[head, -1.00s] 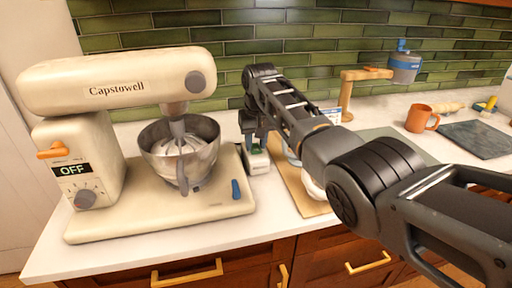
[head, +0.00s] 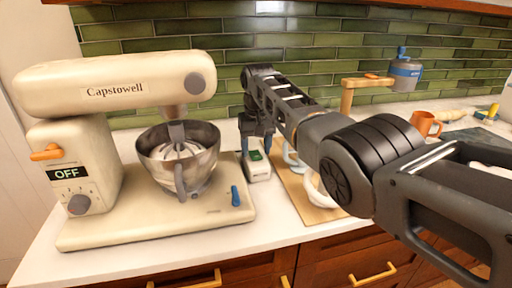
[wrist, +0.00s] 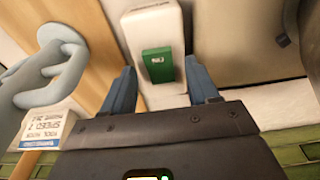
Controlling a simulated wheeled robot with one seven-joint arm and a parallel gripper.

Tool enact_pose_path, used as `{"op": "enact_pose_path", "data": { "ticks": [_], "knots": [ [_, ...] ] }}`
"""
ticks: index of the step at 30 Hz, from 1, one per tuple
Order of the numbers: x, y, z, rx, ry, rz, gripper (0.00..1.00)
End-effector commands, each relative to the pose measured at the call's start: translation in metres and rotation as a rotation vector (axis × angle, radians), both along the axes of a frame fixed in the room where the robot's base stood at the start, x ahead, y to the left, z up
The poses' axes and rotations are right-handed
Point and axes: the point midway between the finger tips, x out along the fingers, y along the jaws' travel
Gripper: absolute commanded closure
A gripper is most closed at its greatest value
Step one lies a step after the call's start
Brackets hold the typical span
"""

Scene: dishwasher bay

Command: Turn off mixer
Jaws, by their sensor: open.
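The cream stand mixer (head: 115,80), labelled Capstowell, stands at the left of the counter with its head lowered over a metal bowl (head: 165,160). Its display (head: 67,173) reads OFF. Below the display is a grey dial (head: 79,204), and an orange lever (head: 46,153) sticks out above it. My gripper (head: 257,148) is right of the bowl, pointing down, away from the dial. In the wrist view my gripper (wrist: 163,88) is open, its blue fingers apart on either side of a green screen, with nothing between them touching.
A white device (head: 258,172) with a green screen (wrist: 157,65) lies under my gripper. A wooden board (head: 312,205) is right of it. A wooden stand (head: 347,98), a blue-lidded container (head: 405,72) and an orange mug (head: 425,123) stand farther right.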

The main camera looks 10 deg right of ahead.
Motion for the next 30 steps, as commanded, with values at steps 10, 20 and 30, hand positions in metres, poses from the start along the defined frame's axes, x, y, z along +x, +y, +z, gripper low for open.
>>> {"op": "enact_pose_path", "data": {
  "ticks": [10,20,30],
  "knots": [
    [-0.001,0.000,0.014,0.001,-0.001,0.000,0.40],
    [-0.008,0.000,0.064,0.000,-0.003,0.000,0.40],
    [-0.010,0.000,0.077,0.000,0.001,0.000,0.40]
  ]
}}
